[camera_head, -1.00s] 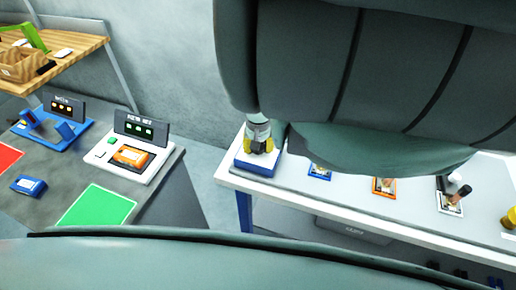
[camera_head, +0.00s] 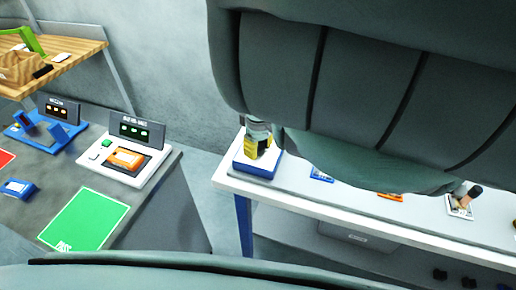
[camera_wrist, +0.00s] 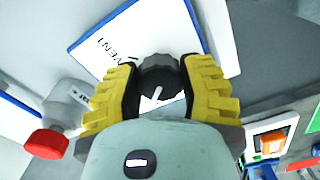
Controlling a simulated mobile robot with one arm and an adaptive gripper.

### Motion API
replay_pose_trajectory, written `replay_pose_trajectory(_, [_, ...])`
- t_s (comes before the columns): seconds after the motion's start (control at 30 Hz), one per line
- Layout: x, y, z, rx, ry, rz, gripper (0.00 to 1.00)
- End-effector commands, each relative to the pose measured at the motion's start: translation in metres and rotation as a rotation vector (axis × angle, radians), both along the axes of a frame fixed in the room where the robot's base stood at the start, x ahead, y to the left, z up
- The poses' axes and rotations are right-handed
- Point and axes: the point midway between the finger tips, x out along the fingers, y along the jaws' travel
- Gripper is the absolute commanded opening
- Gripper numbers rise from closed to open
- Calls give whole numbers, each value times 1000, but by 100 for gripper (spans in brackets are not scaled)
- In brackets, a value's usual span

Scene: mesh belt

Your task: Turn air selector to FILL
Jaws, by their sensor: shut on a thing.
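The air selector is a dark round knob (camera_wrist: 160,77) with a white pointer mark, on a white plate (camera_wrist: 165,25) with a blue edge. The word VENT shows on the plate at the knob's upper left; no FILL label is visible, and part of the plate is hidden by my gripper. My gripper (camera_wrist: 160,68) is shut on the knob, with a yellow finger on each side of it. In the head view my gripper (camera_head: 258,148) is down on the blue-and-white selector base (camera_head: 256,170) at the bench's left end.
The white bench (camera_head: 300,192) carries more small panels to the right, partly hidden by my arm. A side table at left holds a green PASS mat (camera_head: 85,220) and devices.

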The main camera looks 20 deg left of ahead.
Motion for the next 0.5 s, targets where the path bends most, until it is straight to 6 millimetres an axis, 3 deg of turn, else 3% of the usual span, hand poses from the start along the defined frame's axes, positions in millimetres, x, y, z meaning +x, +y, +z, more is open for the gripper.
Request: replay_pose_trajectory(0.5, [0,-1,0,-3,2,66,5])
